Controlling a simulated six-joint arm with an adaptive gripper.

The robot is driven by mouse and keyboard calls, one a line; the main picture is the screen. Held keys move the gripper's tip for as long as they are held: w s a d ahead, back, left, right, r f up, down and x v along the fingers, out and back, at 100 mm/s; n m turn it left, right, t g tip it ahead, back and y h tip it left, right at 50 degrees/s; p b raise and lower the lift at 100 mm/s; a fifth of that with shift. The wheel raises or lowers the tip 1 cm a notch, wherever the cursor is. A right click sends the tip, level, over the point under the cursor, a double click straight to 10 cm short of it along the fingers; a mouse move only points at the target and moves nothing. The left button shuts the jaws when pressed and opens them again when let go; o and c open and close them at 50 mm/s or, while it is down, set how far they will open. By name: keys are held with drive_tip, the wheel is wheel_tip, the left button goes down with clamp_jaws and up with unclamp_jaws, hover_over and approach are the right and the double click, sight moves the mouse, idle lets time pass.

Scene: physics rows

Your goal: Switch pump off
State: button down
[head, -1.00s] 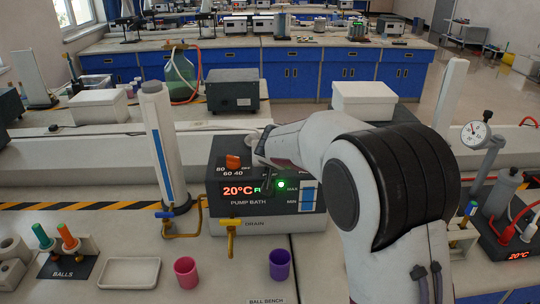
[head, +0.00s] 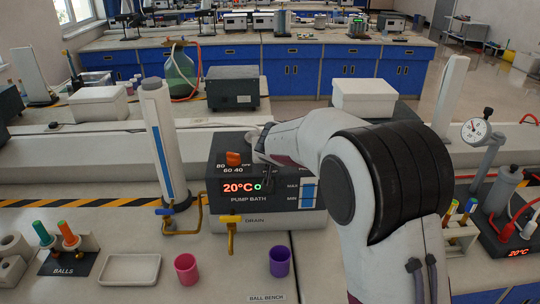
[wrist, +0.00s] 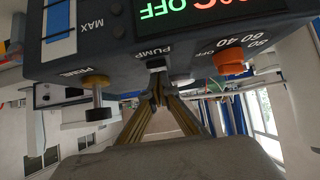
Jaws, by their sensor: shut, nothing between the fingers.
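The pump bath (head: 225,205) is a dark box with a light base on the bench. In the wrist view, upside down, its display (wrist: 185,10) shows OFF in green beside red temperature characters. The small pump switch (wrist: 156,64) sits beside the PUMP label. My gripper (wrist: 159,92) is shut and empty, with its fingertips just at the switch; I cannot tell whether they touch it. In the head view my gripper (head: 265,182) is in front of the bath's panel and hides part of the display.
An orange dial (head: 233,159) is on the bath, and a yellow drain tap (head: 231,236) hangs at its front. A tall white column (head: 158,140) stands left. A pink cup (head: 186,268) and purple cup (head: 279,261) stand in front, with bare bench between them.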

drive_tip(key=shift+w, duration=0.15)
drive_tip(key=shift+w+r, duration=0.15)
drive_tip(key=shift+w, duration=0.3)
drive_tip(key=shift+r, duration=0.3)
drive_tip(key=shift+w+r, duration=0.15)
drive_tip(key=shift+r, duration=0.7)
drive_tip(key=shift+w+r, duration=0.1)
drive_tip(key=shift+r, duration=0.7)
drive_tip(key=shift+s+r, duration=0.1)
drive_tip(key=shift+r, duration=0.25)
drive_tip(key=w+r+v, duration=0.1)
drive_tip(key=v, duration=0.8)
drive_tip(key=shift+r, duration=0.4)
